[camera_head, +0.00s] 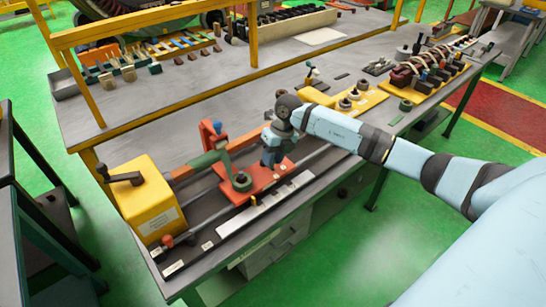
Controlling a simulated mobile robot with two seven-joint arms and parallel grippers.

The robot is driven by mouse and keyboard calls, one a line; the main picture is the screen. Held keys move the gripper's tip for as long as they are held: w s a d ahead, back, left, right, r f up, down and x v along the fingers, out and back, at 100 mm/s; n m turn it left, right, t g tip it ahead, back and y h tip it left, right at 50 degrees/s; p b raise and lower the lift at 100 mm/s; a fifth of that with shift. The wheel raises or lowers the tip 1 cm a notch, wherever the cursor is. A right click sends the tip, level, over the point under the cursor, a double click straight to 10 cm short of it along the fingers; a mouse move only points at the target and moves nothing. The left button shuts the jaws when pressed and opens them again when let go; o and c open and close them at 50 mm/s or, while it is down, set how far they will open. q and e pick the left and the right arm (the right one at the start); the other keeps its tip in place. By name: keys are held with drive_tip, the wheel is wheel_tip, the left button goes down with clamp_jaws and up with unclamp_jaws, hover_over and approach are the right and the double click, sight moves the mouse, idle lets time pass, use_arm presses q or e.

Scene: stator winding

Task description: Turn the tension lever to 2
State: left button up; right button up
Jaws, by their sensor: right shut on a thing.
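My right gripper (271,158) reaches down over the right end of a red carriage plate (262,186) on the winding bench. It is shut on a small part there, which the fingers mostly hide; I cannot tell for sure that this is the tension lever, or which number it points at. A green round part (242,182) with a green arm (222,158) above it sits on the plate's left half. A red upright (209,134) with a blue knob stands behind. A white label strip (268,202) runs along the front, its marks too small to read. My left gripper is out of view.
A yellow box (150,200) with a black crank handle (125,178) stands at the bench's left end. Yellow frame bars (175,103) cross behind the carriage. Yellow plates with round parts (357,98) lie to the right. The grey bench top (215,103) has free room behind.

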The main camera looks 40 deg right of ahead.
drive_tip(key=n+b, duration=0.1)
drive_tip(key=d+n+b, duration=0.1)
drive_tip(key=n+g+b, duration=0.1)
drive_tip(key=n+b, duration=0.1)
drive_tip(key=shift+w+d+f, duration=0.1)
drive_tip(key=shift+w+d, duration=0.15)
drive_tip(key=shift+w, duration=0.1)
drive_tip(key=shift+w+d+n+g+h+b, duration=0.2)
drive_tip(key=shift+d+n+g+b, duration=0.1)
drive_tip(key=shift+n+b, duration=0.55)
drive_tip(key=shift+w+d+n+g+h+b, duration=0.1)
drive_tip(key=shift+w+d+n+g+b, duration=0.15)
drive_tip(key=shift+n+b, duration=0.6)
drive_tip(key=shift+n, duration=0.3)
drive_tip(key=o, duration=0.9)
drive_tip(key=shift+r, duration=0.2)
